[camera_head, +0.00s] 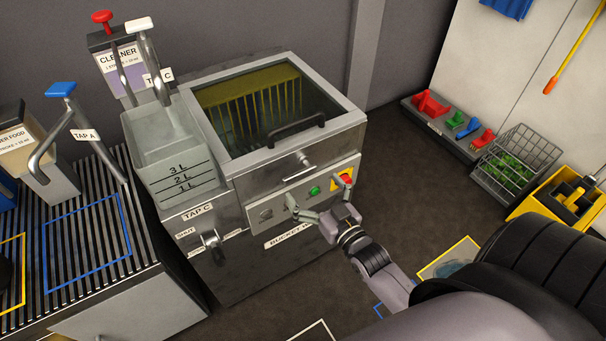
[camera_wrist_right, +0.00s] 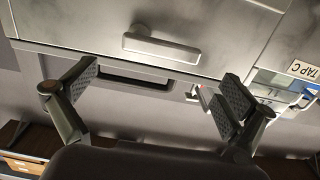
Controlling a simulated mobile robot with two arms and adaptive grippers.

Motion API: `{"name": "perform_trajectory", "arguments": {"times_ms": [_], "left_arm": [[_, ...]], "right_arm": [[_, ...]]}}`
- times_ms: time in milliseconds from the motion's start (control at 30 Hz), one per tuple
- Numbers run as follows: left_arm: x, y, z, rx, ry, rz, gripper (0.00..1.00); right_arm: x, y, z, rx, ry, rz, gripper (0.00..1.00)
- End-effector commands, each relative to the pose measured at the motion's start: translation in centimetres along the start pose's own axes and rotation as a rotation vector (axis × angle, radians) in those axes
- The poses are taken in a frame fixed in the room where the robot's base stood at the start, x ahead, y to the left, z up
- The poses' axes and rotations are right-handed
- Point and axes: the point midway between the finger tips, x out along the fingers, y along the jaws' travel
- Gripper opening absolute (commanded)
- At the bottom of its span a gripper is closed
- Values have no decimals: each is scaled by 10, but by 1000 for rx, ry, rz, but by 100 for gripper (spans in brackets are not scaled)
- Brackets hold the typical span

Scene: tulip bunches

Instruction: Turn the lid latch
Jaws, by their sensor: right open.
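The lid latch (camera_head: 293,169) is a short silver lever on the front of the metal bucket machine, just below its glass lid (camera_head: 265,105). It lies roughly level, along the front. In the right wrist view the latch (camera_wrist_right: 160,48) shows ahead, beyond the fingertips. My right gripper (camera_head: 316,202) is open and empty, in front of the control panel, below and to the right of the latch and apart from it. In the right wrist view its two padded fingers (camera_wrist_right: 160,92) stand wide apart. The lid is down, with a black handle (camera_head: 296,129). My left gripper is out of view.
The control panel (camera_head: 270,213) carries a green button (camera_head: 314,191) and a red and yellow stop button (camera_head: 345,177). The TAP C lever (camera_head: 211,241) and a measuring tank (camera_head: 170,160) are to the left. Open floor lies right of the machine.

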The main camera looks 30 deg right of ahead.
Motion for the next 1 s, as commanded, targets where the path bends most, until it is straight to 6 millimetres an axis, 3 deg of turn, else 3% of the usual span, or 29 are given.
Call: {"name": "perform_trajectory", "arguments": {"times_ms": [100, 300, 667, 1000], "left_arm": [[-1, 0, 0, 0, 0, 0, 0], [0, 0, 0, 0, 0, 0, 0], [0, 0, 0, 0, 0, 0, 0], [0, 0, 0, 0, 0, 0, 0]], "right_arm": [[23, 0, -1, 0, 1, 0, 100], [44, 0, 0, -1, 0, 0, 100], [49, 0, 1, -1, -2, 0, 100], [48, 0, 1, -1, -1, 0, 78]]}}
